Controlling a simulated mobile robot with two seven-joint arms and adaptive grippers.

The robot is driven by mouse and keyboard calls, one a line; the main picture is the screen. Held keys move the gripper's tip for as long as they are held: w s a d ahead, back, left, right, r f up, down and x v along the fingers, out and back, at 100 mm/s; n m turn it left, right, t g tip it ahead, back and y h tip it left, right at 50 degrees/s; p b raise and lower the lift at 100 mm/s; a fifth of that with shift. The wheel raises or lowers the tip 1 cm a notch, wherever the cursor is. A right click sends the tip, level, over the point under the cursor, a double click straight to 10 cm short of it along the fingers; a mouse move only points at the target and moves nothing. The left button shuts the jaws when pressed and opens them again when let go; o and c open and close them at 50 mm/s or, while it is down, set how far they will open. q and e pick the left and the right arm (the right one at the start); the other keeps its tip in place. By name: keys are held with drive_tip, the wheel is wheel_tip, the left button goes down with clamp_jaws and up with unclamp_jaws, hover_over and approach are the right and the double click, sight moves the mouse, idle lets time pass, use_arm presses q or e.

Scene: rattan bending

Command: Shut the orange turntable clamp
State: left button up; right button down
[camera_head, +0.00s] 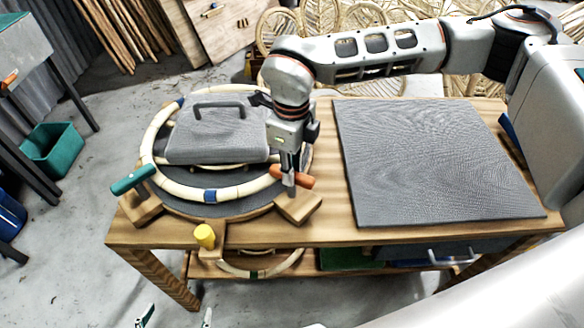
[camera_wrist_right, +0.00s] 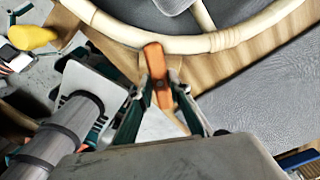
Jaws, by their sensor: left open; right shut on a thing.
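The orange turntable clamp (camera_head: 302,180) sits on a wooden block at the front right of the round turntable (camera_head: 238,210). Its orange handle (camera_wrist_right: 153,58) shows in the right wrist view, reaching toward the rattan ring (camera_wrist_right: 225,40). My right gripper (camera_head: 288,178) points down from above and is shut on the orange handle; its fingers (camera_wrist_right: 160,88) lie on both sides of it. The fingers hide part of the handle and pivot. My left gripper (camera_head: 177,317) shows only as two separated fingertips at the bottom edge, open and empty, in front of the table.
A grey mat (camera_head: 430,160) covers the table's right side, clear of objects. My right arm spans above the table's back.

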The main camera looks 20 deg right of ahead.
drive_tip(key=m, duration=0.3)
drive_tip(key=shift+m, duration=0.3)
idle(0.3)
drive_tip(key=c, duration=1.9)
unclamp_jaws()
drive_tip(key=shift+r, duration=0.15)
wheel_tip(320, 180, up, 12)
drive_tip(key=shift+f, duration=0.1)
